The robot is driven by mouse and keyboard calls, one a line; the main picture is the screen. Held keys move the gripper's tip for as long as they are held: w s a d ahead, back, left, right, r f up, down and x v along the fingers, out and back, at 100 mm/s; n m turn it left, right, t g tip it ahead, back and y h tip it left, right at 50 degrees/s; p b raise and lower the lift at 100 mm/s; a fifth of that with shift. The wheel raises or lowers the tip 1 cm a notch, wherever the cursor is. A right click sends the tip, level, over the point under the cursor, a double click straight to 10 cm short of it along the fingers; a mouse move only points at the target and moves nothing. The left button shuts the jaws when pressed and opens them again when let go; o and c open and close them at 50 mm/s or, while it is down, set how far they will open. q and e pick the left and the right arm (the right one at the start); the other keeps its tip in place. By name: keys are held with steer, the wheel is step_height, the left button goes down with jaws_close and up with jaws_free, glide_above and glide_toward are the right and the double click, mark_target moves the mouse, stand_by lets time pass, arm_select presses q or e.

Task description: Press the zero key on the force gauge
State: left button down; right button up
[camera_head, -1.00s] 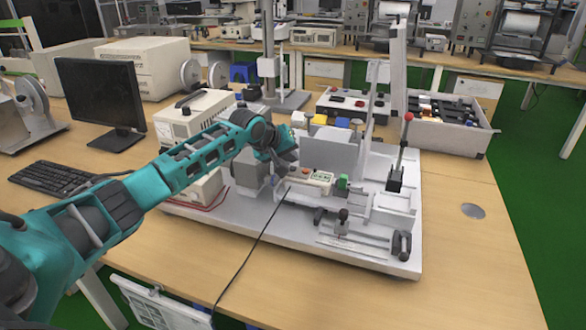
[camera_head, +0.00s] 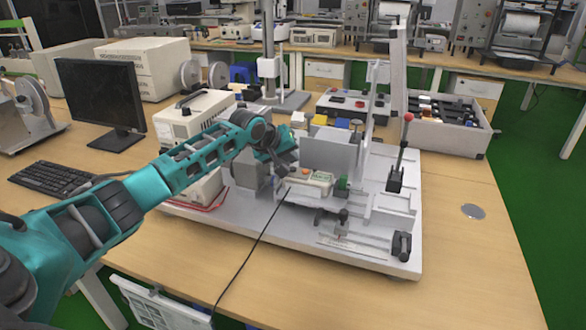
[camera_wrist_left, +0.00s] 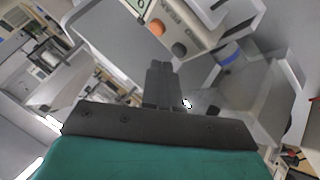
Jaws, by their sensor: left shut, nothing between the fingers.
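The force gauge (camera_head: 308,180) is a pale, box-shaped instrument with small coloured keys on its top face, lying on the white test stand. In the left wrist view the gauge (camera_wrist_left: 185,22) shows at the top, with part of a display, an orange key (camera_wrist_left: 156,27) and a dark grey key (camera_wrist_left: 179,49). My left gripper (camera_head: 283,170) is at the left end of the gauge. In the wrist view its dark fingers (camera_wrist_left: 158,66) are together and empty, with their tips just below the two keys. I cannot tell whether they touch the gauge. Key labels are too small to read.
The white stand base (camera_head: 285,232) carries a grey upright plate (camera_head: 330,154) behind the gauge and a red-knobbed lever (camera_head: 402,150) to its right. A black cable (camera_head: 250,250) runs from the gauge over the front edge. A monitor (camera_head: 101,92) stands left.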

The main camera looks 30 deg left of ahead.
arm_select(q)
steer(key=shift+f, duration=0.25)
stand_by(0.6)
steer(key=shift+f+p, duration=0.1)
steer(key=shift+p, duration=0.2)
steer(key=shift+f, duration=0.1)
